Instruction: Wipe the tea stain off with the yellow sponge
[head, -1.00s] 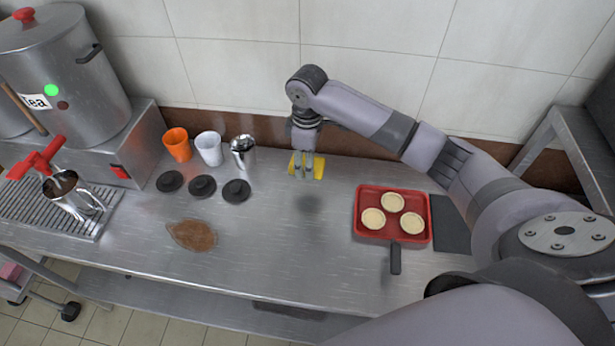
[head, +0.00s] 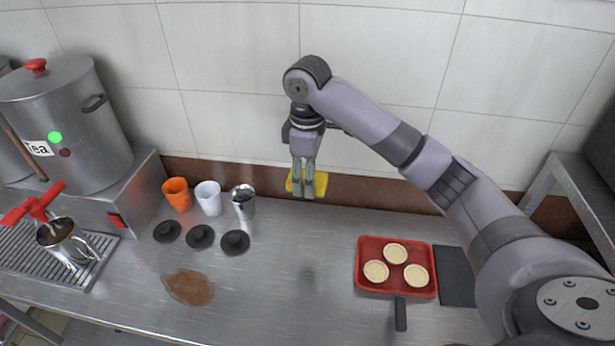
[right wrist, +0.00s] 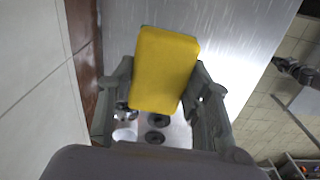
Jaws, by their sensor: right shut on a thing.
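The yellow sponge (head: 320,184) is held between the fingers of my right gripper (head: 304,192), raised above the steel counter near the back wall. In the right wrist view the sponge (right wrist: 165,68) lies between the two fingers of the right gripper (right wrist: 163,95). The tea stain (head: 189,287) is a brown, irregular patch on the counter, in front of the black lids, to the left of and nearer than the gripper. The sponge is apart from the stain. My left gripper does not show.
An orange cup (head: 177,194), a white cup (head: 208,198) and a steel cup (head: 243,202) stand behind three black lids (head: 200,237). A red tray (head: 367,282) with three tarts is at right. A tea stockpot (head: 75,125) stands left. The middle of the counter is clear.

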